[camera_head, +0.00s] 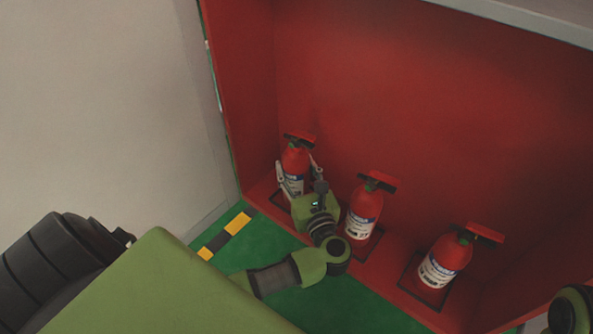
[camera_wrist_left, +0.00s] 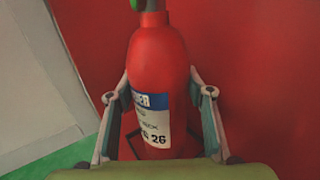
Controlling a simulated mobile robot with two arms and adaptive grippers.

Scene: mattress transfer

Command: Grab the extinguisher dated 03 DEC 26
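Three red extinguishers stand in a row in a red cabinet: the left one (camera_head: 294,165), the middle one (camera_head: 364,212) and the right one (camera_head: 446,259). My left gripper (camera_head: 298,168) is at the left extinguisher, its fingers on either side of the body. In the left wrist view this extinguisher (camera_wrist_left: 160,65) stands upright between the open fingers (camera_wrist_left: 158,90), very close to both; firm contact does not show. Its label (camera_wrist_left: 152,120) ends in "26"; the rest of the date is not clearly legible. Dates on the other labels are too small to read. My right gripper is out of view.
The red cabinet's back wall (camera_head: 400,90) rises behind the extinguishers, and its side wall (camera_head: 238,90) is close to the left one. Dark square frames surround the bases. Green floor (camera_head: 375,312) with a yellow-black strip (camera_head: 224,238) lies in front.

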